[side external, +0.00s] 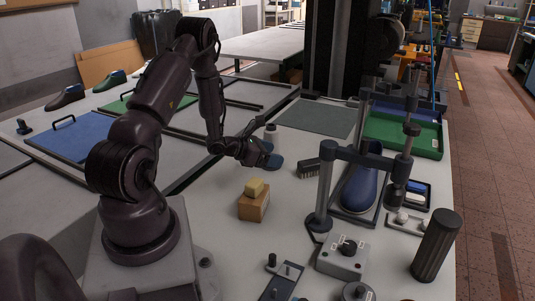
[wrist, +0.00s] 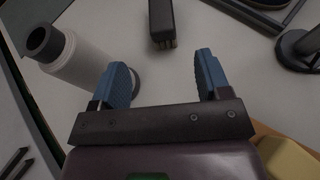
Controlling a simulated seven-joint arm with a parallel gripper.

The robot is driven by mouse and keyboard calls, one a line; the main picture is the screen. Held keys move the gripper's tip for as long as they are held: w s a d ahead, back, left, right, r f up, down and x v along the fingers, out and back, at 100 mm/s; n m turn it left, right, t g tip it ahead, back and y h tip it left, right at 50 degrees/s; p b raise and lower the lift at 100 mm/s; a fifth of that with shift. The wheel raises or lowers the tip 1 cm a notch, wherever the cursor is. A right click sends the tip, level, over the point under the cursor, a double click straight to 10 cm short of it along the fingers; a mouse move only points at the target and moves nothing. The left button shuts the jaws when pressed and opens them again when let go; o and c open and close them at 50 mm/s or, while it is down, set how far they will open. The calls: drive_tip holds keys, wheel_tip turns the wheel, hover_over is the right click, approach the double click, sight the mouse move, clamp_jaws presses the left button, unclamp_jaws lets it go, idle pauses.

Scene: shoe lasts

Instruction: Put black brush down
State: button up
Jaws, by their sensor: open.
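The black brush (side external: 309,170) rests on the pale worktop, just right of my gripper (side external: 274,161) in the side view. In the wrist view the brush (wrist: 161,22) lies beyond my fingertips, near the top edge and cut off by it, with pale bristles showing at its near end. My gripper (wrist: 162,72) has two blue fingers spread wide apart. Nothing is between them but bare worktop. The brush is apart from both fingers.
A white bottle with a dark cap (wrist: 70,60) stands close by my left finger in the wrist view. A yellow block (side external: 254,187) sits on an orange-brown box (side external: 254,207). A blue shoe last (side external: 359,189) stands in a metal frame right of the brush.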

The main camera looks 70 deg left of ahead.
drive_tip(key=d+r+m+g+h, duration=0.3)
drive_tip(key=d+r+m+h, duration=0.1)
drive_tip(key=d+r+m, duration=0.7)
drive_tip(key=d+r+m+g+h, duration=0.45)
drive_tip(key=d+r+m, duration=0.35)
drive_tip(key=d, duration=0.6)
drive_tip(key=s+d+r+m+y, duration=0.3)
drive_tip(key=s+m, duration=0.3)
drive_tip(key=m, duration=0.2)
drive_tip(key=s+d+r+m+y, duration=0.2)
drive_tip(key=s+r+m+y, duration=0.2)
drive_tip(key=s+m, duration=0.3)
drive_tip(key=shift+s+d+r+m+y, duration=0.35)
drive_tip(key=shift+r+m, duration=0.25)
drive_tip(key=shift+m, duration=0.5)
